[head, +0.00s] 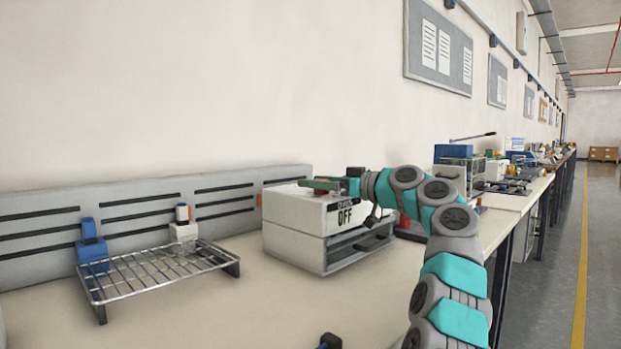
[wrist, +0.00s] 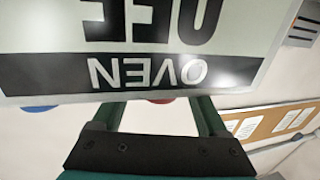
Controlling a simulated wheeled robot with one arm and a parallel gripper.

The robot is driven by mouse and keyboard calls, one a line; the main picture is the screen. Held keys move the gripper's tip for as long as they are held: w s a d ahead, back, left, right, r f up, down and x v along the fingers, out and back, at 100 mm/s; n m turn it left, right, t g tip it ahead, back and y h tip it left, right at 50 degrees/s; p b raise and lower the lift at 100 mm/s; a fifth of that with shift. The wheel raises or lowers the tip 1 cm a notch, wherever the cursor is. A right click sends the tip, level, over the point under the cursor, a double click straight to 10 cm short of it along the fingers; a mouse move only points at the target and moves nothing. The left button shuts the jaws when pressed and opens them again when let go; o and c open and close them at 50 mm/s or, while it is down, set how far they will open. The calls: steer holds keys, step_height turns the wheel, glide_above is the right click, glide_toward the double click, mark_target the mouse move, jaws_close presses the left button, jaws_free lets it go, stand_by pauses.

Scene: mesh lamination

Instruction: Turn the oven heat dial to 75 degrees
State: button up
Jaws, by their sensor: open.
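In the wrist view the sign (wrist: 240,72) appears upside down, with OVEN on a dark band and OFF on a pale field. My gripper (wrist: 158,102) is open there, its two green fingers apart with nothing seen between them except part of a red piece. The sign hides the fingertips. I cannot make out the heat dial in either view.
A wire rack (head: 150,272) stands left of the oven, with a blue device (head: 92,250) and a white device (head: 183,232) by it. A slotted grey back panel (head: 40,228) runs along the wall. The bench front between rack and oven is clear.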

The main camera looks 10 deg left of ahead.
steer(key=shift+x, duration=0.9)
jaws_close()
